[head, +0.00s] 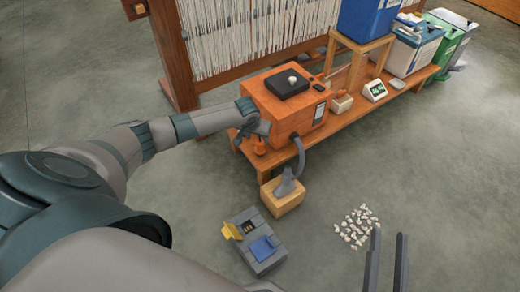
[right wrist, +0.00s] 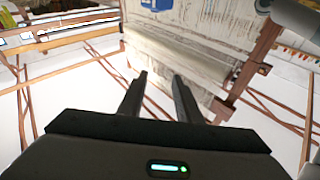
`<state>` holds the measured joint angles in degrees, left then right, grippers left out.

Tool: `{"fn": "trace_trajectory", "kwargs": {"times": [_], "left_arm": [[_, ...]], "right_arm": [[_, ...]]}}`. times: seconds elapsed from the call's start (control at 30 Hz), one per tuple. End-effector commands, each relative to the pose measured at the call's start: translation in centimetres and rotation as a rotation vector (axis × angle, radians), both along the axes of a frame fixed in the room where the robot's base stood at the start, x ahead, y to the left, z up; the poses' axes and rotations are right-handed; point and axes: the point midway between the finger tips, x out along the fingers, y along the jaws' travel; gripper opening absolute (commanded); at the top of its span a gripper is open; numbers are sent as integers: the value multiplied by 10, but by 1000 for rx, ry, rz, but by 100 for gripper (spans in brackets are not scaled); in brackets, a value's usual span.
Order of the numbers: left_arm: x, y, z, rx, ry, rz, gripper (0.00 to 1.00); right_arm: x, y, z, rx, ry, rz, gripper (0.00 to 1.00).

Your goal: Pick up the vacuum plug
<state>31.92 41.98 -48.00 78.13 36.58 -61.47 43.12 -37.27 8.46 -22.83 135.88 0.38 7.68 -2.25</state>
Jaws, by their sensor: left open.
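I cannot make out the vacuum plug for certain. An orange box-shaped machine (head: 285,112) with a black top plate stands on the low wooden bench, and a grey hose runs from its front. My left gripper (head: 262,130) is at the machine's left side, and its fingers are small and partly hidden. A small orange piece (head: 260,147) shows just below it; I cannot tell whether they touch. My right gripper (head: 388,262) is open and empty over the floor at the lower right. Its spread fingers also show in the right wrist view (right wrist: 160,98).
A grey nozzle (head: 285,183) sits on a wooden block (head: 283,204) on the floor. A grey case (head: 253,242) with blue and yellow parts lies nearer. White scraps (head: 356,226) lie to the right. Bins (head: 414,48) stand at the bench's far end. A loom (head: 250,38) stands behind.

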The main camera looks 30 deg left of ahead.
Motion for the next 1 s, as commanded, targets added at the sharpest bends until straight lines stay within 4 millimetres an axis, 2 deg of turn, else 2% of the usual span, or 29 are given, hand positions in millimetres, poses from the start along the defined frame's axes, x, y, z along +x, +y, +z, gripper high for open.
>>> {"fn": "trace_trajectory", "kwargs": {"times": [0.2,0.4,0.8,0.97,1.0], "left_arm": [[8,2,-20,0,0,1,49],[11,3,-28,0,-1,1,49],[12,3,-29,0,-1,0,49],[14,3,-38,1,0,1,49],[15,3,-41,1,-1,0,49]], "right_arm": [[-14,0,23,52,-139,-2,31],[-23,0,37,82,-213,-4,31],[-25,-1,39,86,-226,-6,31],[-25,-3,43,97,-261,-10,31],[-24,-6,49,105,-294,-15,31]]}}
